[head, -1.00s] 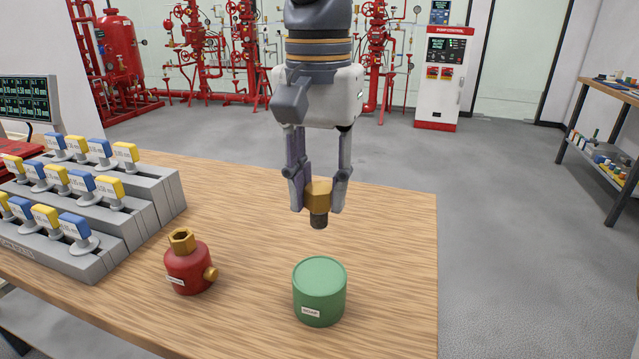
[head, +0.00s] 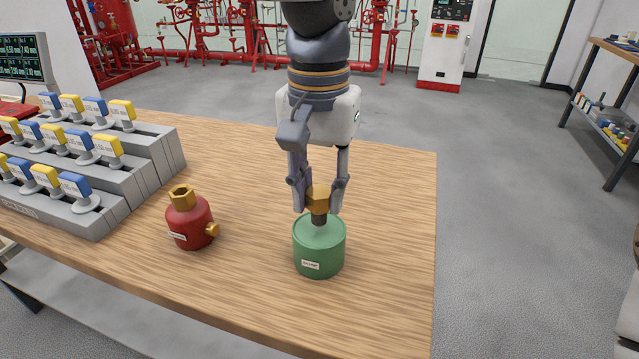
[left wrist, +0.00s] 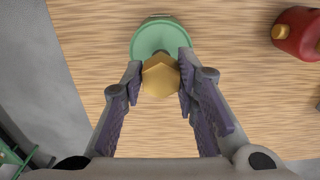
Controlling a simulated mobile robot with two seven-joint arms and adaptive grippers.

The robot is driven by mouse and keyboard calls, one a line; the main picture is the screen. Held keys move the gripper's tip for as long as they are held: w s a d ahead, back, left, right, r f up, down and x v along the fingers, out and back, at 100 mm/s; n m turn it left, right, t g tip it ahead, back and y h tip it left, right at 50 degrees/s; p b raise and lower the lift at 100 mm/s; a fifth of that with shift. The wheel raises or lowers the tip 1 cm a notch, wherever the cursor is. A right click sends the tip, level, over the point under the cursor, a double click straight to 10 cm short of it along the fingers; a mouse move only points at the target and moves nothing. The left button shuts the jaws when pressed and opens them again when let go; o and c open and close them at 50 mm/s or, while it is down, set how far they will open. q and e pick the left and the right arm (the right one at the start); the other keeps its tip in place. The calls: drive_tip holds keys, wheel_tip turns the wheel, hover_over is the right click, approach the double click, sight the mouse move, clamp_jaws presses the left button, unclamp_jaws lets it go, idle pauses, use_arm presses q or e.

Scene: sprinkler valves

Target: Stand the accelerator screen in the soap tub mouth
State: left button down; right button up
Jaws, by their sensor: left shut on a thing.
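My left gripper (head: 319,208) is shut on the accelerator screen, a brass hex head (head: 318,195) with a dark stub (head: 319,218) pointing down. The screen is upright, over the top of the green soap tub (head: 319,258). I cannot tell whether the stub touches the tub. The tub stands upright on the table, label facing me. In the left wrist view the brass hex head (left wrist: 160,78) sits between the fingers, and the tub (left wrist: 158,37) lies behind it, partly hidden. My right gripper is not in view.
A red valve body (head: 190,222) with a brass hex top stands left of the tub. A grey stepped rack (head: 120,170) with several blue and yellow tags fills the table's left side. The wooden table (head: 390,220) is clear right of the tub.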

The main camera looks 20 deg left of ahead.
sight(320, 211)
use_arm(q)
drive_tip(key=shift+f, duration=1.8)
idle(0.4)
drive_tip(key=c, duration=1.2)
unclamp_jaws()
drive_tip(key=shift+f, duration=0.1)
drive_tip(key=shift+r, duration=4.05)
